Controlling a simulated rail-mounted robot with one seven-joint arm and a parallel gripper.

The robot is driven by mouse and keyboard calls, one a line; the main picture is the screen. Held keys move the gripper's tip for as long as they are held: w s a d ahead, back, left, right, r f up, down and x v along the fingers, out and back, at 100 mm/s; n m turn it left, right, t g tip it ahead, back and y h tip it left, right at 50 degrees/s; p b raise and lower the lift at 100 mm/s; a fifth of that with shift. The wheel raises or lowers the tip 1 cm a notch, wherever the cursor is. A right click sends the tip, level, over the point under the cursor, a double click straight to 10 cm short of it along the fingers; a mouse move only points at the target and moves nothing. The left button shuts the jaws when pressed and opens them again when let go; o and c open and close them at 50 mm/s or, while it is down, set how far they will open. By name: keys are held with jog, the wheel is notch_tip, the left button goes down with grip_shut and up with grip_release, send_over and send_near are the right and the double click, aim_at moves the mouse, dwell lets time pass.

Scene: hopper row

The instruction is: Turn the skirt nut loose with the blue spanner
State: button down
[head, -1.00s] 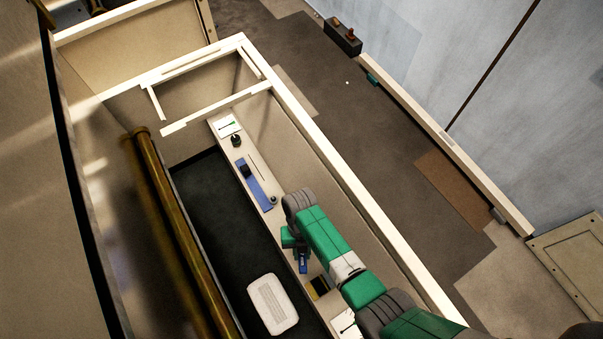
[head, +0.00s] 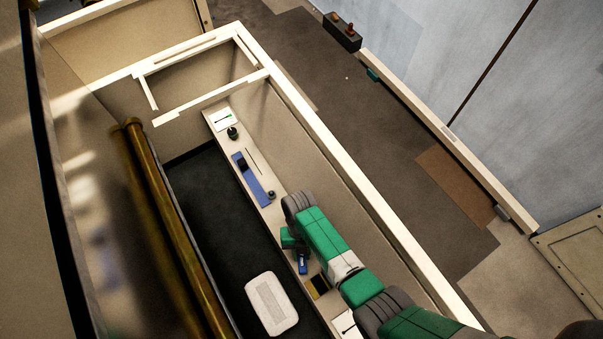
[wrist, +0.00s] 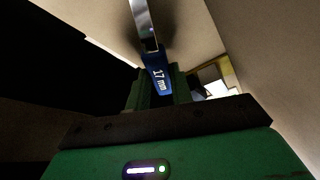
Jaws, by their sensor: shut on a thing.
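My gripper (head: 294,246) is over the narrow light ledge inside the long bin in the head view. It is shut on the blue spanner (head: 302,265), whose blue part shows just below it. In the wrist view the blue spanner (wrist: 158,78) stands between the fingers of my gripper (wrist: 158,95). Its blue handle reads "17 mm" and its bare metal shank runs up out of the top of the picture. The spanner's far end is out of view. I cannot make out the skirt nut in either view.
The light ledge (head: 222,146) carries a white card (head: 223,119), a dark round item (head: 232,133), a blue strip (head: 262,194) and a yellow-and-black block (head: 319,286). A white tray (head: 272,303) lies on the dark floor. Brown pipes (head: 165,215) run along the left.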

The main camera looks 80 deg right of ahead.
jog(key=shift+f+b, duration=0.3)
jog(key=shift+f, duration=0.15)
jog(key=shift+r, duration=0.1)
jog(key=c, duration=1.1)
grip_release()
jog(key=shift+c, duration=0.2)
jog(key=v, duration=0.8)
